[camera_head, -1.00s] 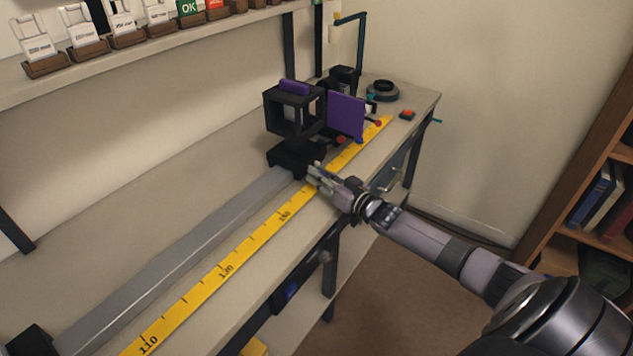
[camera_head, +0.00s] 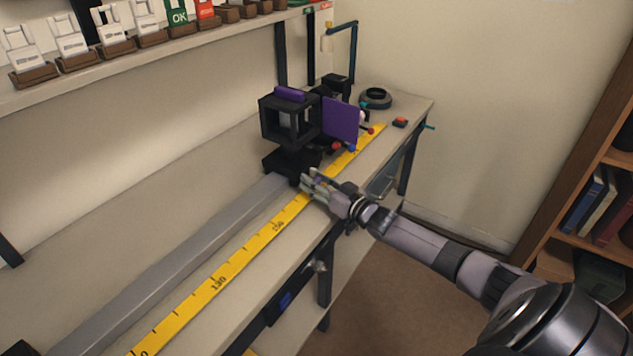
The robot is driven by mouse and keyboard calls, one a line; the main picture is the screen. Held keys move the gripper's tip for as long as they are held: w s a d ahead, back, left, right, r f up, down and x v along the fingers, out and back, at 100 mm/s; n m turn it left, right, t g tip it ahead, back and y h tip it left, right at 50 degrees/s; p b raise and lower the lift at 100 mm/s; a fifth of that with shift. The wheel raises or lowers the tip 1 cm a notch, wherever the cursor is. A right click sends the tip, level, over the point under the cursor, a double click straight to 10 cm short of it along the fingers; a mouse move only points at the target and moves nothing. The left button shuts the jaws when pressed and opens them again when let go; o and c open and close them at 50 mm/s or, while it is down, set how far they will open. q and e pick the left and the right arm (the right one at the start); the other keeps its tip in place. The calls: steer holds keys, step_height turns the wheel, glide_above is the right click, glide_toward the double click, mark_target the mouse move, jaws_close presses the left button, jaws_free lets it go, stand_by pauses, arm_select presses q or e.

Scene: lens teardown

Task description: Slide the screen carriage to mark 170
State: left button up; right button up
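A black carriage with an open cube-shaped frame (camera_head: 290,120) and a purple strip on top stands on a dark base (camera_head: 288,163) at the far part of the grey rail (camera_head: 190,250). A flat purple panel (camera_head: 341,120) stands upright just right of the frame. A yellow scale (camera_head: 245,252) runs beside the rail; I read 130 and 150 on it, and the stretch past 150 is partly behind my gripper. My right gripper (camera_head: 307,181) is at the scale, close to the base's front right corner. Its fingers look apart; contact is unclear. My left gripper is out of view.
A dark ring-shaped object (camera_head: 376,98) and a small box with a red top (camera_head: 400,122) sit at the bench's far end. A shelf (camera_head: 180,45) with cards in brown holders runs along the wall. A bookcase (camera_head: 590,190) stands at right. The bench left of the rail is clear.

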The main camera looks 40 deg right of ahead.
steer(key=shift+s, duration=0.1)
steer(key=s+d, duration=0.1)
steer(key=s, duration=1)
steer(key=shift+s+d, duration=0.35)
steer(key=shift+d, duration=0.05)
steer(key=shift+f, duration=0.15)
steer(key=s+f+m+g+h+p, duration=0.15)
steer(key=s+f+g, duration=0.45)
steer(key=f, duration=1)
steer(key=s+f+n+g+h, duration=0.1)
steer(key=s+f+g+h, duration=0.15)
steer(key=s+f, duration=0.95)
steer(key=s+a+f+n+g+p, duration=0.1)
steer(key=s+a+f+g, duration=0.3)
steer(key=s+a+f, duration=0.6)
steer(key=s+a+f+n+g+y+p, duration=0.1)
steer(key=s+a+f+g, duration=0.3)
steer(key=s+a+f, duration=0.7)
steer(key=s+n, duration=0.1)
steer(key=s, duration=0.4)
steer(key=shift+a, duration=0.4)
